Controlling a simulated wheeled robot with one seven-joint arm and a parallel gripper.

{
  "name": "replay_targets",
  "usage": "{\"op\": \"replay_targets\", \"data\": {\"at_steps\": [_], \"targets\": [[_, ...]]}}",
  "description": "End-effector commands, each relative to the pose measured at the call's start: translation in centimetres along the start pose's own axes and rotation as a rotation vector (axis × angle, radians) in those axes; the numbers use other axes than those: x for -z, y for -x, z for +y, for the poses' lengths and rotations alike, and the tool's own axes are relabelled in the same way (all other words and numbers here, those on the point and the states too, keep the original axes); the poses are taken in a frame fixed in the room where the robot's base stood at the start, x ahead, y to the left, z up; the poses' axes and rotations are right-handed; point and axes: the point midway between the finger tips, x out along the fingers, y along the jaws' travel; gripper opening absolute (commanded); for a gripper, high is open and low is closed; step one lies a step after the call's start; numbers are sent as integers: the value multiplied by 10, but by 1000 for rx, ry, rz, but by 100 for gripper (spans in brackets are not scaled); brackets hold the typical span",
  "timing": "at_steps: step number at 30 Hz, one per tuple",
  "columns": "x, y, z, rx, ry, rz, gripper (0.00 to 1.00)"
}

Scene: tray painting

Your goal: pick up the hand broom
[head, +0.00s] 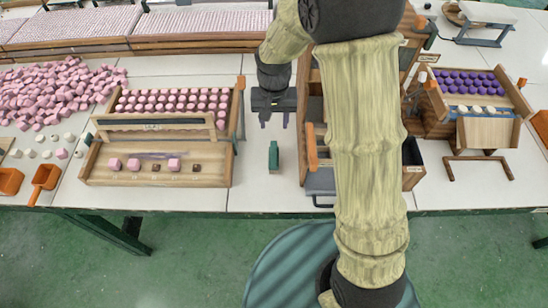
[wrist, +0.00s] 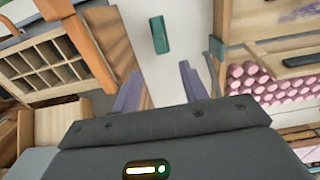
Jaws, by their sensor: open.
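A small dark green upright-looking piece, which seems to be the hand broom (head: 273,156), is on the white table between the left wooden tray and the wooden rack. It also shows in the wrist view, where the hand broom (wrist: 159,35) lies beyond the fingertips on bare table. Its bristles cannot be made out. My gripper (head: 275,121) is open and empty. It is above the table, behind the broom in the head view and apart from it. In the wrist view my gripper (wrist: 158,82) has its two purple-grey fingers spread, with white table between them.
A wooden tray (head: 90,165) with pink pieces stands close left of the broom. A wooden rack (head: 315,150) stands close right, partly hidden by my arm. An orange scoop (head: 45,178) lies far left. A narrow strip of table around the broom is clear.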

Motion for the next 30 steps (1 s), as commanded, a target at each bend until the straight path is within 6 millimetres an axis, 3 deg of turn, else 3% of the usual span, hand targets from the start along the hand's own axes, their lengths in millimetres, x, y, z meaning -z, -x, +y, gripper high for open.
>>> {"op": "replay_targets", "data": {"at_steps": [12, 26, 30], "targets": [[-1, -71, 0, -1, 1, -3, 44], [-1, -80, 0, 0, 0, 0, 44], [-2, -92, 0, -1, 1, -3, 44]]}}
